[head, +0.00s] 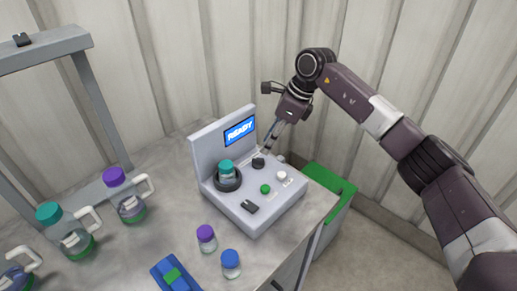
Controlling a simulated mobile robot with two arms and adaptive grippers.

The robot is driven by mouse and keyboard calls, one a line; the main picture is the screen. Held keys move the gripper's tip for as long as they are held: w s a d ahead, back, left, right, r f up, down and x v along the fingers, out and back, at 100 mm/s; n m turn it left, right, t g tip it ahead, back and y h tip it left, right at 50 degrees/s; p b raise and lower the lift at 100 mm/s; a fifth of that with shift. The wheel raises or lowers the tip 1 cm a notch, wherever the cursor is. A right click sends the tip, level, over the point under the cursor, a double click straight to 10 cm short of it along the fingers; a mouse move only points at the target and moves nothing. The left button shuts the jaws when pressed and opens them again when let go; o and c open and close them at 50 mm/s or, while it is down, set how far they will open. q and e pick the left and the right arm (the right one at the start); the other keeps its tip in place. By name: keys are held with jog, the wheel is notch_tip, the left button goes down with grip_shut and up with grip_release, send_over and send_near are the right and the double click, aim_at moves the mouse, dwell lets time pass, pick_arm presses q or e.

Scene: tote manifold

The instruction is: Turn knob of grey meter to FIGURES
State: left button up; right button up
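The grey meter (250,212) stands on the metal table, with an upright back panel whose blue screen (240,131) reads READY. A small black knob (258,162) is on its sloped top, near the back panel. A teal-capped jar (226,168) sits in the round dark holder at the left of the top. My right gripper (268,146) comes down from the upper right, with its thin fingertips just above and behind the black knob. I cannot tell whether they touch it or how far apart they are. My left gripper is out of view.
A green button (265,189), a white knob (281,175) and a black switch (249,206) are also on the meter. Small jars (207,239) and a blue item (174,274) stand in front. Handled bottles (127,200) are at left. A green-topped bin (330,186) is at right.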

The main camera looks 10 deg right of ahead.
aim_at(258, 158)
jog(key=x, duration=0.2)
jog(key=p+x, duration=0.1)
jog(key=x, duration=0.1)
jog(key=shift+s+a, duration=0.15)
jog(key=shift+s, duration=0.2)
jog(key=shift+x, duration=0.95)
jog(key=shift+w+f, duration=0.15)
jog(key=shift+w, duration=0.05)
grip_shut()
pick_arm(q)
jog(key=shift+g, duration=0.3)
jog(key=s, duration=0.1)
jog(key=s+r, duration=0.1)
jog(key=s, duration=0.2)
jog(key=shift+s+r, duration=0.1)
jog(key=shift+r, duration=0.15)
